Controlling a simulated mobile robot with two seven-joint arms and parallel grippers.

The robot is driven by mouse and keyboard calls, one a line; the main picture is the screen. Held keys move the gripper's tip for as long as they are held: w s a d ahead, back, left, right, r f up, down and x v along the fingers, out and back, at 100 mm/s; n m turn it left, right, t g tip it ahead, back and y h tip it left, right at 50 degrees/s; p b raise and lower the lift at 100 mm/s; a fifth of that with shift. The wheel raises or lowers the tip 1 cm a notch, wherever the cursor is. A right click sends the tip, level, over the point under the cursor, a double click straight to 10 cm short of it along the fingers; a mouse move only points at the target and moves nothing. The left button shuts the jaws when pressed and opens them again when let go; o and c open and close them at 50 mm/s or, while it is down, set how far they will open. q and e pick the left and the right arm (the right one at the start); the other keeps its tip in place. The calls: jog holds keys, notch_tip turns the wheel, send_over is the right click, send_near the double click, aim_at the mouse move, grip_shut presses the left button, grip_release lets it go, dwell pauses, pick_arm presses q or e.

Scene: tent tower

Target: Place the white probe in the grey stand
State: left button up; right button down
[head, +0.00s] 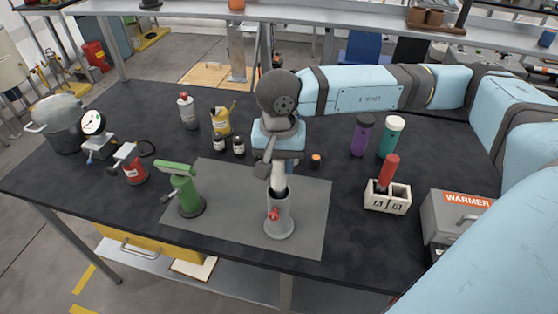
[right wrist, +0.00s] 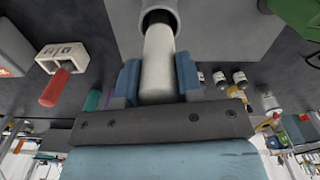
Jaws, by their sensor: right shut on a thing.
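The white probe (head: 278,181) is upright, with its lower end at the mouth of the grey stand (head: 279,216). The stand is a grey tube with a red knob, standing on the grey mat (head: 318,218). My right gripper (head: 279,165) is above the stand and shut on the probe. In the right wrist view the probe (right wrist: 158,62) sits between the two blue fingers (right wrist: 158,80), its far end inside the dark opening of the stand (right wrist: 158,10). How deep it sits is hidden. My left gripper is not in view.
A green stand (head: 185,190) is left of the grey one on the mat. A white holder (head: 387,198) with a red probe (head: 388,169) and a warmer box (head: 455,215) are to the right. Purple (head: 361,136) and teal (head: 391,138) bottles stand behind. Small bottles (head: 219,145) are behind the mat.

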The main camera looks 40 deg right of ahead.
jog(key=shift+f, duration=0.15)
jog(key=c, duration=0.8)
grip_release()
jog(key=shift+r, duration=0.4)
notch_tip(320, 180, up, 12)
jog(key=shift+f+b, duration=0.2)
jog(key=shift+b, duration=0.65)
